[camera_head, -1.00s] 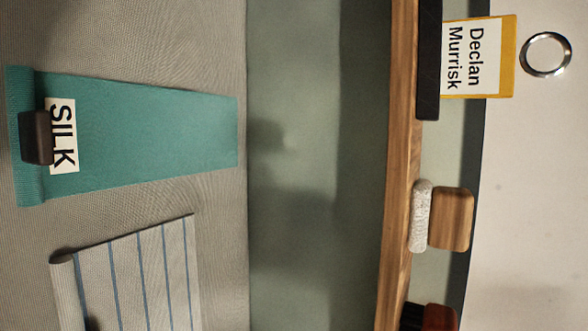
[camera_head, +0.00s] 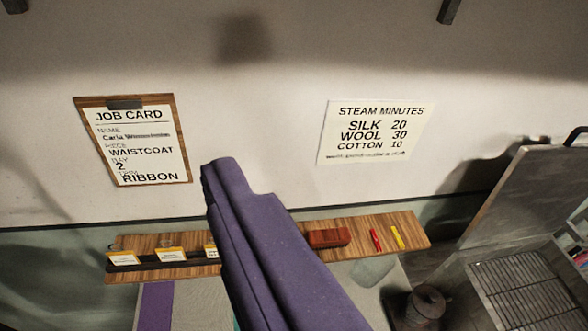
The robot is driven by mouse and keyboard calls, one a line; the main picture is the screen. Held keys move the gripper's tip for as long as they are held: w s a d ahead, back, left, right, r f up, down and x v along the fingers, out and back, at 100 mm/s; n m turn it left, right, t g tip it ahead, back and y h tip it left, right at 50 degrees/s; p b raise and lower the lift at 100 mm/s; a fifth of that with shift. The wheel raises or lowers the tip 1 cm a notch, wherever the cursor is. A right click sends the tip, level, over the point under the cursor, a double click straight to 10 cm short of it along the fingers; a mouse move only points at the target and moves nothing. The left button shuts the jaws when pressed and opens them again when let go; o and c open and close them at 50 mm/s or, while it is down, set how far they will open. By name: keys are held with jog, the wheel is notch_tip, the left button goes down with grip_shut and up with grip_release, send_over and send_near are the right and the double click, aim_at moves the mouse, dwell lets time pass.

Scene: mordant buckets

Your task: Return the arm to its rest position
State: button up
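My gripper and arm are not in view in the current frame, so I cannot see what the fingers hold, if anything. A folded purple cloth (camera_head: 262,235) fills the lower middle of the view, close to the camera. It rises at a tilt from the bottom edge and hides part of the shelf. What supports it is not visible.
A wooden wall shelf (camera_head: 385,228) carries tags, a red-brown block (camera_head: 328,238) and small red and yellow sticks. A job card (camera_head: 140,142) and a steam minutes sheet (camera_head: 375,132) hang above. An open metal box with a wire rack (camera_head: 520,290) stands at right.

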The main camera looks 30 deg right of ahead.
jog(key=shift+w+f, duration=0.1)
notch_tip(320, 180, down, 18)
jog(key=b, duration=1.8)
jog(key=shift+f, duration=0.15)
